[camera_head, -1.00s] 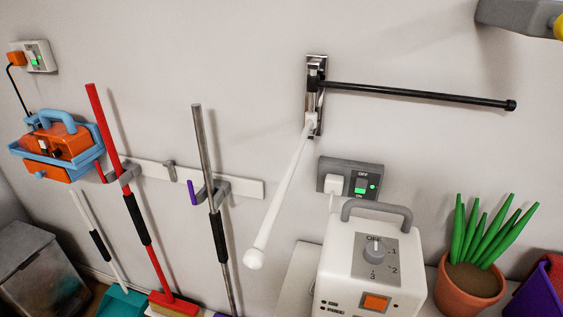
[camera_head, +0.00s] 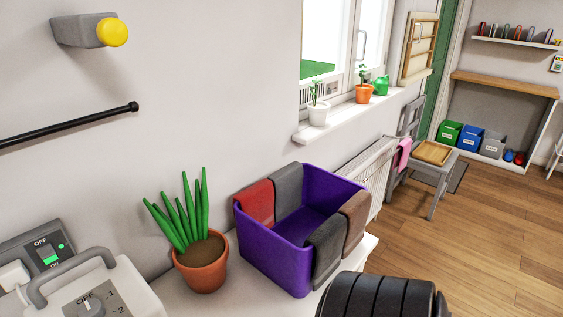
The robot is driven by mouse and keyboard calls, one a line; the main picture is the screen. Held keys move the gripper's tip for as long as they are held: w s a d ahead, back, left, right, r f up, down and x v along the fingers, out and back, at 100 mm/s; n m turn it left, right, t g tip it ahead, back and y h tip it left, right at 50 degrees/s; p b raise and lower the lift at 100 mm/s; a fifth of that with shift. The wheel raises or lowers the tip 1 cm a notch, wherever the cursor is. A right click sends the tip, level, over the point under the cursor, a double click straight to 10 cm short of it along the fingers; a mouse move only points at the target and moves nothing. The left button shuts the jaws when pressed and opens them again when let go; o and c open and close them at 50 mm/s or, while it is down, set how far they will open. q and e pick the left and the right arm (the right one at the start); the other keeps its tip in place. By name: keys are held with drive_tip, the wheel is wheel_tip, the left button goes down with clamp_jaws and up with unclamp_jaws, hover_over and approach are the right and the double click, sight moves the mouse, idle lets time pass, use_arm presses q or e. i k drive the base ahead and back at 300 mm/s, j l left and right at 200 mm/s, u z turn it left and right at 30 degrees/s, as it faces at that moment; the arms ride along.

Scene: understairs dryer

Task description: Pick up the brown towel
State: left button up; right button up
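The brown towel (camera_head: 355,221) hangs folded over the right rim of a purple bin (camera_head: 270,255). A dark grey towel (camera_head: 327,250) hangs beside it, nearer to me on the same side. A red towel (camera_head: 257,204) and another grey towel (camera_head: 288,189) hang over the bin's back-left side. The middle of the bin looks empty. Neither gripper shows in the head view, so I cannot see their state.
A potted plant (camera_head: 203,262) stands left of the bin, and a white appliance (camera_head: 90,298) is further left. A black ribbed shape (camera_head: 385,296) fills part of the bottom edge. A chair (camera_head: 430,165) stands beyond. The wooden floor (camera_head: 465,245) at right is clear.

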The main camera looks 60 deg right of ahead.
sight(357, 209)
drive_tip(key=z, duration=2.5)
drive_tip(key=l, duration=0.3)
